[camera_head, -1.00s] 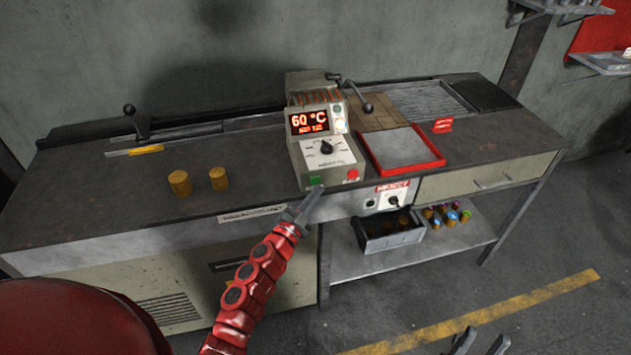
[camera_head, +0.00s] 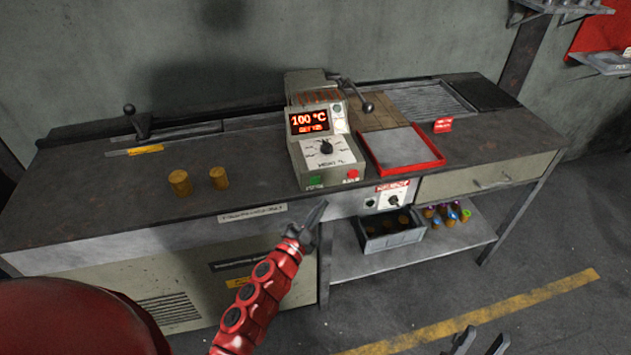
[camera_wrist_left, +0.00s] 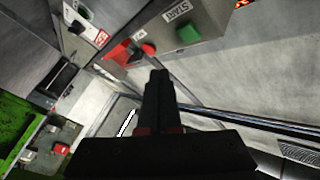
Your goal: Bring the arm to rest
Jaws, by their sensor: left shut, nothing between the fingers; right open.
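My left gripper (camera_head: 312,216) is shut and empty. It hangs in front of the bench edge, below and apart from the heating machine (camera_head: 325,150). In the left wrist view its closed fingers (camera_wrist_left: 158,85) point toward the green start button (camera_wrist_left: 189,33) and the red button (camera_wrist_left: 132,50). The machine's display (camera_head: 310,121) reads 100 °C. The green button (camera_head: 315,180) and red button (camera_head: 352,174) sit on its front. My right gripper (camera_head: 480,342) shows only as open fingertips at the bottom edge of the head view.
Two brass cylinders (camera_head: 180,183) (camera_head: 219,178) stand on the bench left of the machine. A red-rimmed tray (camera_head: 437,162) lies to its right. A bin (camera_head: 390,238) and several coloured pieces rest on the lower shelf (camera_head: 420,257). The floor (camera_head: 560,260) at right is clear.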

